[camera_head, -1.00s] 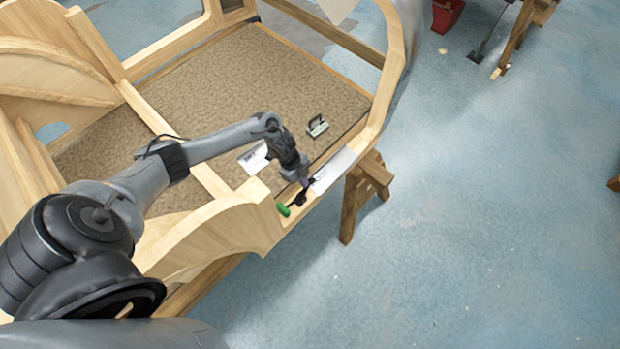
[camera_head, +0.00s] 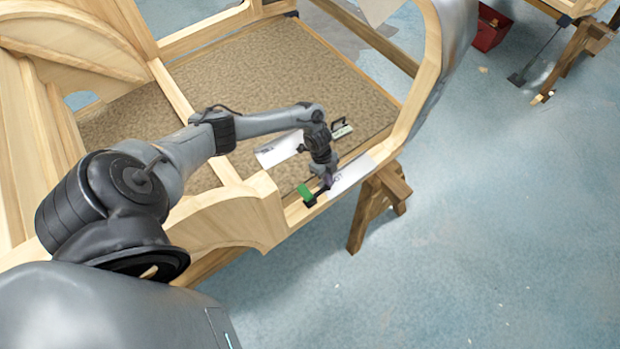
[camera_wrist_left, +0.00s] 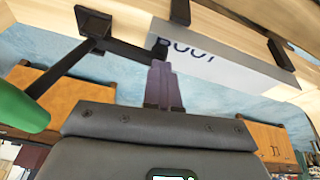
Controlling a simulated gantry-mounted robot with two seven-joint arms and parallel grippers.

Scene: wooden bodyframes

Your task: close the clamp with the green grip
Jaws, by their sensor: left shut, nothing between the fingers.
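The clamp with the green grip (camera_head: 306,194) sits on the wooden frame's lower rail, beside a light lettered plate (camera_head: 350,175). In the left wrist view the green grip (camera_wrist_left: 20,108) is large at the left edge. A black bar runs from it to a black clamp part (camera_wrist_left: 93,22) at the wood. My left gripper (camera_head: 327,183) is just right of the clamp, low over the rail. In the wrist view its fingers (camera_wrist_left: 162,86) are together and empty, in front of the plate. Whether it touches the clamp cannot be told. My right gripper is not in view.
A small black-handled object (camera_head: 342,128) and a white sheet (camera_head: 280,150) lie on the brown panel (camera_head: 260,70) inside the frame. A wooden trestle (camera_head: 375,205) stands under the rail. The blue floor to the right is mostly free.

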